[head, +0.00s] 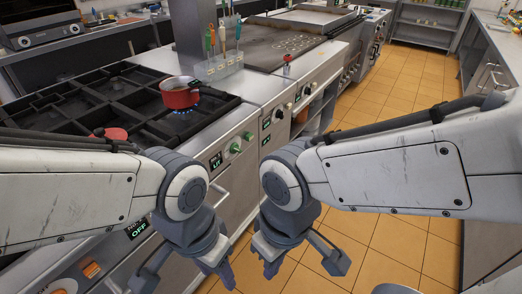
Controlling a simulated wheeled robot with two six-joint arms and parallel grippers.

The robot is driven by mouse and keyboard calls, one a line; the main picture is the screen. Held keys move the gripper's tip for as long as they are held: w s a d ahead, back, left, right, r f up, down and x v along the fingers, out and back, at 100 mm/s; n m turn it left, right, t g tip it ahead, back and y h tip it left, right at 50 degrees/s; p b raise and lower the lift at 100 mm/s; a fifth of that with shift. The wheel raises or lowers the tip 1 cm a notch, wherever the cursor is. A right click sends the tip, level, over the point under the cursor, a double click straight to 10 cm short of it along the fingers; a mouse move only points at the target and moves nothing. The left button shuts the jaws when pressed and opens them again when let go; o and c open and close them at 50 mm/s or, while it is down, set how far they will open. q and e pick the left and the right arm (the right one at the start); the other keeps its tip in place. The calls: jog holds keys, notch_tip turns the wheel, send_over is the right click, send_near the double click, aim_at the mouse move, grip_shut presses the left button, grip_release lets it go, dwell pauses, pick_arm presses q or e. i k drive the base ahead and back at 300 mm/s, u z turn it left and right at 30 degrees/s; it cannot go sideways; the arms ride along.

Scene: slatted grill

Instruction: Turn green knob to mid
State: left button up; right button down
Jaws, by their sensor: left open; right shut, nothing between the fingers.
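The green knob (235,148) is on the front panel of the stove, to the right of a small lit display (216,160). A second, smaller green part (248,135) sits just right of it. The knob's exact angle is too small to tell. My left gripper (220,272) is open and empty, low in front of the stove and below the knob. My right gripper (271,268) is shut and empty, to the right of the left one over the floor. Neither gripper touches the knob.
A red pot (180,93) stands on a burner with a blue flame. Another display reading OFF (137,228) is on the panel at lower left. A utensil holder (228,62) and a flat griddle (285,45) are behind. The tiled floor (400,110) at right is clear.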

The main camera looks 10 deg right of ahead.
aim_at(234, 148)
jog(key=z, duration=1.45)
jog(key=i, duration=1)
jog(key=u, duration=0.65)
